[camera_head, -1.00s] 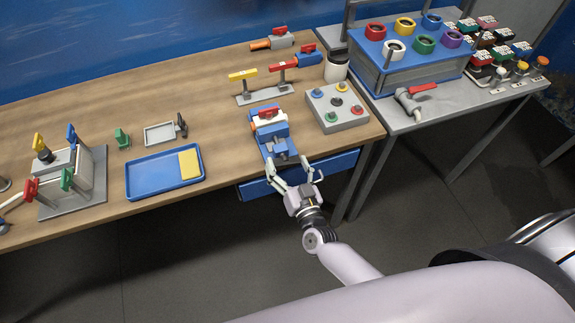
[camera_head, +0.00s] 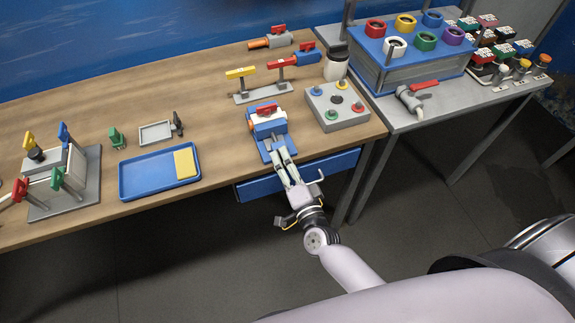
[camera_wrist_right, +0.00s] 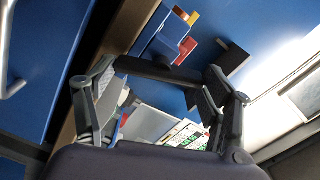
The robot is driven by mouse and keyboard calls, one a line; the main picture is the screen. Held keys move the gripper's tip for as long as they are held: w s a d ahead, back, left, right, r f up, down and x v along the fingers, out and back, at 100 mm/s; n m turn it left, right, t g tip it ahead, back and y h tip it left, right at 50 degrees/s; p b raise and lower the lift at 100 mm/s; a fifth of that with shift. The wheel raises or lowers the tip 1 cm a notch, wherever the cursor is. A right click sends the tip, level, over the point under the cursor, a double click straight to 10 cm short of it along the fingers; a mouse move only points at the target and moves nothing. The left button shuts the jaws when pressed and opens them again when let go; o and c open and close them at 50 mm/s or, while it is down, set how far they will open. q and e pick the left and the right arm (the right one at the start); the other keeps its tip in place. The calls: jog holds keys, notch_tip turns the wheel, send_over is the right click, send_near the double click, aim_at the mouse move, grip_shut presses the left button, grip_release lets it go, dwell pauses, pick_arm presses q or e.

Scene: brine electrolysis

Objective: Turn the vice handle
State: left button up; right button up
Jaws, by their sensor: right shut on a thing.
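The blue vice (camera_head: 268,127) stands near the front edge of the wooden table, with a red and white piece at its top. My right gripper (camera_head: 284,158) reaches its front from below right. In the right wrist view, the dark bar of the vice handle (camera_wrist_right: 162,71) runs across between the two fingers, with the blue vice body (camera_wrist_right: 166,40) beyond it. The right gripper is shut on this handle. In the head view the fingers show close together and hide most of the handle. My left gripper is not in view.
A blue drawer (camera_head: 333,169) sits under the table edge. A grey box with coloured knobs (camera_head: 338,116) stands right of the vice. A blue tray (camera_head: 140,187) with a yellow block lies to the left. Bare tabletop separates tray and vice.

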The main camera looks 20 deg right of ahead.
jog(key=shift+m+b, duration=0.35)
jog(key=shift+m, duration=0.85)
jog(key=o, duration=1.2)
jog(key=shift+c, duration=0.2)
jog(key=s, duration=1.2)
jog(key=shift+d, duration=0.2)
jog(key=shift+c, duration=0.4)
